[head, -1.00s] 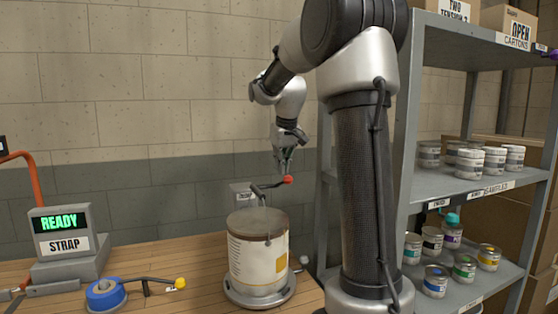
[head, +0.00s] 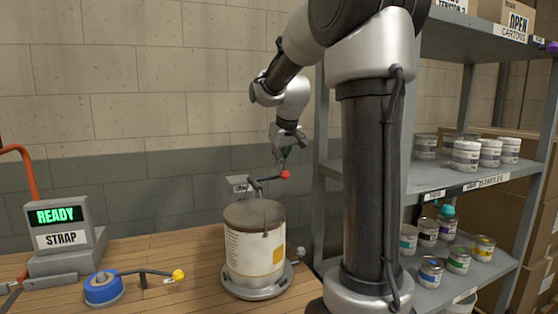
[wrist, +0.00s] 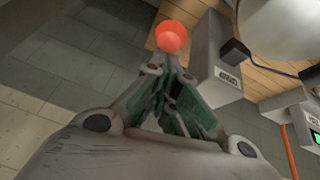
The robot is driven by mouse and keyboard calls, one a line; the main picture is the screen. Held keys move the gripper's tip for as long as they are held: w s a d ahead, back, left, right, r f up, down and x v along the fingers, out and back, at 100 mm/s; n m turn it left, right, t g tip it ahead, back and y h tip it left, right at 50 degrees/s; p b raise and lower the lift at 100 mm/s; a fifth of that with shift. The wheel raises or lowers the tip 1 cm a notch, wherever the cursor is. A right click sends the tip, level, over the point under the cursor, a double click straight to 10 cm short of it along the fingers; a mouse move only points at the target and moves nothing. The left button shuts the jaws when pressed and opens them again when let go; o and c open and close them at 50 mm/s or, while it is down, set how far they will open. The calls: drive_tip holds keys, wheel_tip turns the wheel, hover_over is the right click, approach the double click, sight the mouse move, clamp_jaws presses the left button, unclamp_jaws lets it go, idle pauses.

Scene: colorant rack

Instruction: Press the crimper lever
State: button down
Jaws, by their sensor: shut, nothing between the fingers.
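The crimper lever is a dark bar ending in a red ball knob (head: 285,174), held out to the right from a small grey labelled box (head: 239,183) behind the paint can. In the wrist view the red knob (wrist: 173,37) lies just beyond my fingertips, with the grey box (wrist: 214,62) to its right. My gripper (head: 282,164) points down right above the knob. Its fingers (wrist: 165,75) are together with nothing between them. I cannot tell whether the tips touch the knob.
A large lidded can (head: 254,250) stands on a round base in front of the lever. A blue roll with a yellow-knobbed lever (head: 178,275) and a STRAP box reading READY (head: 62,235) are to the left. A shelf of small cans (head: 470,185) is at the right.

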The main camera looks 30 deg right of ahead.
sight(284, 177)
drive_tip(key=shift+s+a+f+t, duration=0.15)
drive_tip(key=shift+s+f+t, duration=0.5)
drive_tip(key=shift+f, duration=0.2)
drive_tip(key=shift+s+a+f, duration=0.1)
drive_tip(key=shift+s+f, duration=0.3)
drive_tip(key=shift+f, duration=0.45)
drive_tip(key=shift+s+a+f, duration=0.1)
drive_tip(key=shift+s+f, duration=0.3)
drive_tip(key=shift+f, duration=0.55)
drive_tip(key=v, duration=1.2)
drive_tip(key=shift+w+a+r, duration=0.2)
drive_tip(key=shift+w+a, duration=0.05)
drive_tip(key=shift+w, duration=0.15)
